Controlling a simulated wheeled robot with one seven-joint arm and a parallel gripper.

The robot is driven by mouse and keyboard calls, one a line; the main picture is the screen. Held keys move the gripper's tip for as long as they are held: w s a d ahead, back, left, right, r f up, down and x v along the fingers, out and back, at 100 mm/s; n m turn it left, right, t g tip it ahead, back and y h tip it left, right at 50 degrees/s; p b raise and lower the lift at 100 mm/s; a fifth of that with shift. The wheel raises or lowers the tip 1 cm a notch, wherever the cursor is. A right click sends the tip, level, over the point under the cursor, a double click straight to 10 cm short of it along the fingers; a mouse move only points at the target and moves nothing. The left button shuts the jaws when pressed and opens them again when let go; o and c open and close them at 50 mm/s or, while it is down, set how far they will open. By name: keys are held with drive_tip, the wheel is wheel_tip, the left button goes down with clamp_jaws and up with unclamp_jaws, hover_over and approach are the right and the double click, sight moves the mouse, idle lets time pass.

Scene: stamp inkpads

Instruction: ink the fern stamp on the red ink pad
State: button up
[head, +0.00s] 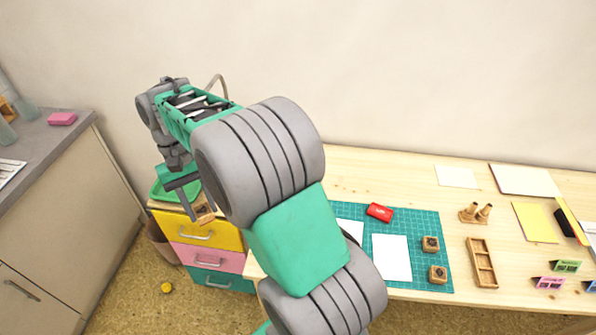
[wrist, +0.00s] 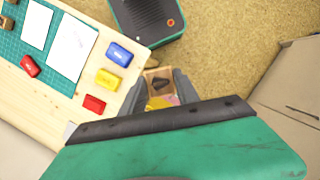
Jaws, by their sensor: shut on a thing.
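My gripper (head: 195,205) is shut on a small wooden stamp (head: 206,213), off the table's left end, in front of the drawer unit. In the wrist view the stamp (wrist: 158,76) sits between the fingers, with a dark shape on its visible side; I cannot tell whether it is a fern. A red pad (wrist: 93,104) lies near the table edge in a row with a yellow pad (wrist: 107,80) and a blue pad (wrist: 120,53). A second red block with white lettering (head: 380,212) lies on the cutting mat. My arm hides the pad row in the head view.
The green cutting mat (head: 445,222) holds white paper sheets (head: 392,258) and two wooden stamps (head: 430,243). A wooden tray (head: 470,262) stands right of it. The drawer unit (head: 190,232) and grey counter (head: 75,135) are at left.

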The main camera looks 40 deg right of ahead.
drive_tip(key=d+f+m+t+y+p, duration=0.1)
drive_tip(key=d+f+m+t, duration=0.35)
drive_tip(key=d+m, duration=0.95)
drive_tip(key=d+f+m+t+y+p, duration=0.1)
drive_tip(key=d+f+m+t, duration=0.1)
drive_tip(key=d+f+m, duration=0.9)
drive_tip(key=shift+m+g, duration=0.25)
drive_tip(key=shift+m, duration=0.05)
drive_tip(key=d+b, duration=0.1)
drive_tip(key=b, duration=0.1)
drive_tip(key=d+f+b, duration=0.1)
drive_tip(key=b, duration=0.1)
drive_tip(key=d+f+b, duration=0.1)
drive_tip(key=d+b, duration=0.1)
drive_tip(key=shift+f, duration=0.5)
drive_tip(key=shift+s+a+f+p, duration=0.1)
drive_tip(key=shift+s+f+p, duration=0.05)
drive_tip(key=shift+p, duration=0.15)
idle(0.6)
drive_tip(key=shift+r+p, duration=0.7)
drive_tip(key=shift+p, duration=0.1)
